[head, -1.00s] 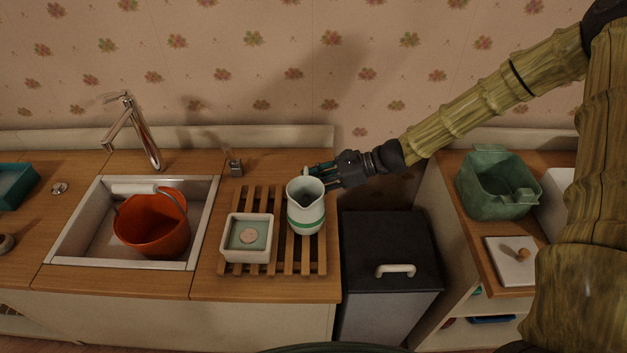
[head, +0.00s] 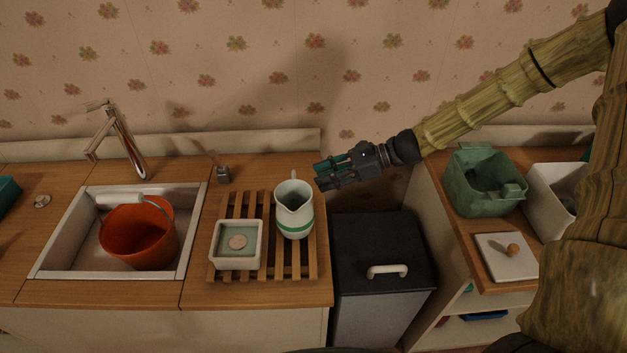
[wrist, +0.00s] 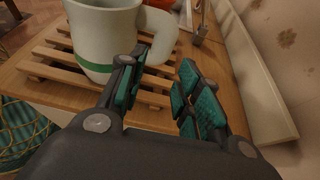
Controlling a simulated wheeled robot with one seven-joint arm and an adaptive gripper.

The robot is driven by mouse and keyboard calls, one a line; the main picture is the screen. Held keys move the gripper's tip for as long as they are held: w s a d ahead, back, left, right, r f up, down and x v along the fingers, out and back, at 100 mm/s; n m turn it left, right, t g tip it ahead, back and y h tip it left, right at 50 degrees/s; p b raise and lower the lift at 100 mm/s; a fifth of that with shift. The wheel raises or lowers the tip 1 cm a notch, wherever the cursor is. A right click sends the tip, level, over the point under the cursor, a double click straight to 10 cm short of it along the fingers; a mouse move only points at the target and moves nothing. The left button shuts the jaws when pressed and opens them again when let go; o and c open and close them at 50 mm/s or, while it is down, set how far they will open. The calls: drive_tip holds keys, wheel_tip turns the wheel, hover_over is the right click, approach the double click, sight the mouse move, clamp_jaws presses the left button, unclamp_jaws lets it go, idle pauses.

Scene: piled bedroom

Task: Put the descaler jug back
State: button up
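The jug (head: 294,211), white with a green band, stands upright on the wooden slatted rack (head: 268,270) beside the sink. In the wrist view the jug (wrist: 103,38) is ahead and left, with its handle (wrist: 162,35) towards my fingers. My gripper (head: 318,178) is to the right of the jug and apart from it, above the counter's right end. In the wrist view my gripper (wrist: 160,90) has its teal-padded fingers spread with nothing between them.
A square white dish (head: 237,260) sits on the rack left of the jug. An orange bucket (head: 139,238) is in the sink (head: 48,262). A dark bin (head: 380,245) stands right of the counter.

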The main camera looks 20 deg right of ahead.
drive_tip(key=shift+v, duration=2.5)
